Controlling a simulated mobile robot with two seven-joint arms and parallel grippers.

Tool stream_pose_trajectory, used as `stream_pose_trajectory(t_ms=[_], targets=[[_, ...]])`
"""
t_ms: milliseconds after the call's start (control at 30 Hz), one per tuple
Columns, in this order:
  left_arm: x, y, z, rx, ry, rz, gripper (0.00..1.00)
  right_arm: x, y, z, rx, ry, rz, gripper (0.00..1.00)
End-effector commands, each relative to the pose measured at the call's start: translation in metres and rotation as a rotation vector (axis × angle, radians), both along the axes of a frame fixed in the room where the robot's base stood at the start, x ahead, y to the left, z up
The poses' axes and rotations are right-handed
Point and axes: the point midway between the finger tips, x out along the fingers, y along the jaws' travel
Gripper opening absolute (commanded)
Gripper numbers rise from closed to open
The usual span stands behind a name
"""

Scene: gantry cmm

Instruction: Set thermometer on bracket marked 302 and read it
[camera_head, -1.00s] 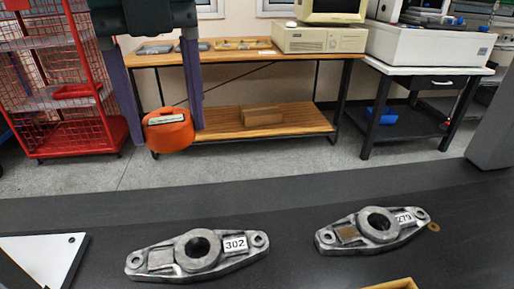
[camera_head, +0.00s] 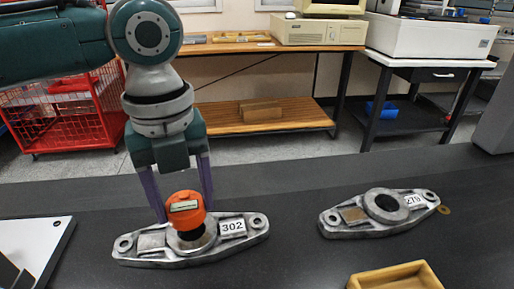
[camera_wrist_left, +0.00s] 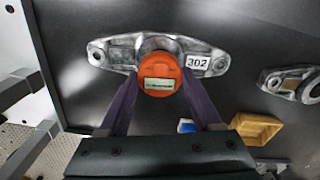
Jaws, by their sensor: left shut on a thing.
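The orange thermometer (camera_head: 186,210) with a pale display is held upright between the purple fingers of my left gripper (camera_head: 184,205). It is over the round boss of the grey metal bracket marked 302 (camera_head: 240,243). Its dark lower part is at the boss; I cannot tell whether it touches. In the left wrist view the thermometer (camera_wrist_left: 159,75) lies between the fingers, in front of the bracket's middle (camera_wrist_left: 118,50). The display text is too small to read. A second bracket, marked 279 (camera_head: 345,228), stands to the right with its bore empty. My right gripper is not in view.
A yellow wooden tray (camera_head: 400,275) is at the front right of the dark table. A white plate (camera_head: 30,245) lies at the left. The table between the brackets is clear.

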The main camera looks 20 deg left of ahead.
Motion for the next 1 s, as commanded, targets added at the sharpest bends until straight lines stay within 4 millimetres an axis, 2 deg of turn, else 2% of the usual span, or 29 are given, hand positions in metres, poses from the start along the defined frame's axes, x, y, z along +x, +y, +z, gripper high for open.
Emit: stream_pose_trajectory(t_ms=[33, 133, 500, 533, 767, 1000], targets=[[-0.001, 0.000, -0.013, 0.000, 0.003, 0.002, 0.07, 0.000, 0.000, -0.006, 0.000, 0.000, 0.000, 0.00], [-0.001, 0.000, -0.025, 0.000, 0.001, 0.001, 0.07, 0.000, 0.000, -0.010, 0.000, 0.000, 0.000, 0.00], [0.000, 0.000, -0.028, 0.001, 0.001, 0.000, 0.07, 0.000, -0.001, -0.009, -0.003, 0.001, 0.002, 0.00], [0.000, 0.000, -0.028, 0.000, 0.000, -0.001, 0.68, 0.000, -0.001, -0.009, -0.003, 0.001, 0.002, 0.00], [0.000, 0.000, -0.028, 0.000, 0.000, 0.000, 0.94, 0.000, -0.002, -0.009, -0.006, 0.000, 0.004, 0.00], [0.000, 0.000, -0.027, 0.000, 0.000, 0.000, 0.96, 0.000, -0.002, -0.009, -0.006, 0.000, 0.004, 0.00]])
